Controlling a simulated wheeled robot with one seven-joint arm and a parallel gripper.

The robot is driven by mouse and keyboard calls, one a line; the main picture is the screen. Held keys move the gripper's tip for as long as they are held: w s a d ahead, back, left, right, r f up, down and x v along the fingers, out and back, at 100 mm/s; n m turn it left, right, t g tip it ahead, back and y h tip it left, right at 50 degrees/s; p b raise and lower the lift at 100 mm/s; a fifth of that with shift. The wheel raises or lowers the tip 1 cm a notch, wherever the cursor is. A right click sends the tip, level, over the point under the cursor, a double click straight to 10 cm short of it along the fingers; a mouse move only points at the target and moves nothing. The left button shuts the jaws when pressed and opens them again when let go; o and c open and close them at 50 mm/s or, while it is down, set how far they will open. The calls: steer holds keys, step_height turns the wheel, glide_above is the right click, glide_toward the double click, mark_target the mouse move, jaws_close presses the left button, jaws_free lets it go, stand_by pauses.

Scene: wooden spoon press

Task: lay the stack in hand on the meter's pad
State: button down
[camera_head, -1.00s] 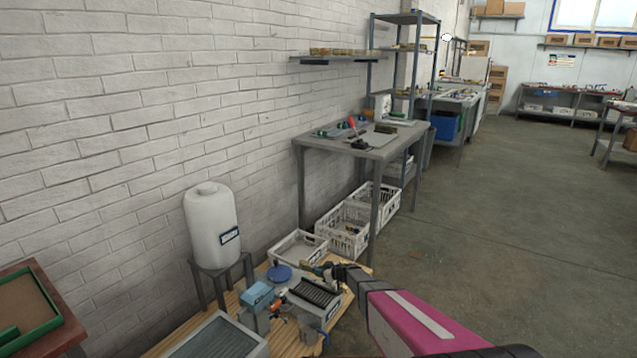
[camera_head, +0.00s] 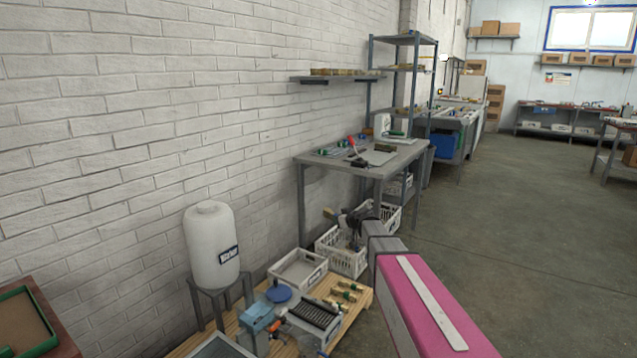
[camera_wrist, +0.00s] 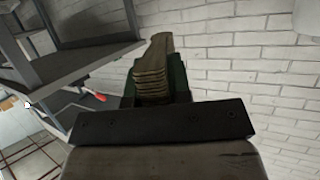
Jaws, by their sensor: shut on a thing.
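My gripper (camera_head: 341,216) is shut on a stack of thin wooden pieces (camera_wrist: 154,72). In the wrist view the stack stands out beyond the jaws, between dark green finger pads. In the head view the stack (camera_head: 329,214) is small, at the gripper's left, above the white crates and below the grey table's top. A white device (camera_head: 382,125), possibly the meter, stands at the back of the grey table (camera_head: 350,166). I cannot make out its pad for certain; a flat light plate (camera_head: 376,158) lies in front of it. The stack is apart from the table.
White crates (camera_head: 328,243) stand on the floor by the table, under my arm. A low wooden pallet (camera_head: 357,303) holds a grooved press-like unit and several small pieces. A white tank (camera_head: 211,245) stands at the left. A wall shelf (camera_head: 336,79) hangs above the table.

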steer(key=s+d+r+m+h, duration=0.2)
steer(key=d+r, duration=0.1)
steer(key=r, duration=0.7)
steer(key=s+d+r+m+t+h, duration=0.1)
steer(key=s+d+r+m+h, duration=0.1)
steer(key=r, duration=0.8)
steer(key=s+d+r+m+t+h, duration=0.1)
steer(key=s+d+r+m+h, duration=0.1)
steer(key=r, duration=0.8)
steer(key=s+d+h, duration=0.1)
steer(key=s+d, duration=0.1)
steer(key=d, duration=0.1)
steer(key=shift+r+m, duration=0.3)
steer(key=shift+r, duration=0.1)
